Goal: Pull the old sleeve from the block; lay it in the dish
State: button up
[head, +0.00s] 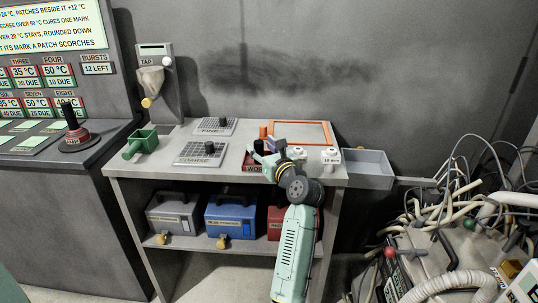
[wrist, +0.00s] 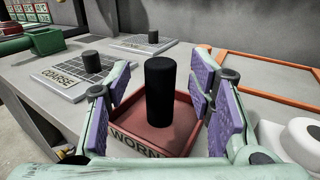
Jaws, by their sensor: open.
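A dark cylinder (wrist: 160,92), looking like the old sleeve, stands upright in a red dish (wrist: 178,140) marked WORN. In the head view the dish (head: 250,168) sits on the bench, partly hidden by my arm, and the dark cylinder (head: 258,147) shows in it. My gripper (head: 270,152) is at the dish. In the wrist view its purple-padded fingers are spread open on either side of the cylinder, with gaps visible. I cannot tell which thing is the block.
Grey gridded plates marked COARSE (head: 190,158) and FINE (head: 207,130) carry dark knobs. An orange frame (head: 328,125) lies behind. A white item (head: 330,156) is to the right. A green scoop (head: 142,142) sits at left, a grey tray (head: 370,168) off the right edge.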

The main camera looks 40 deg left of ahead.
jog(key=v, duration=1.1)
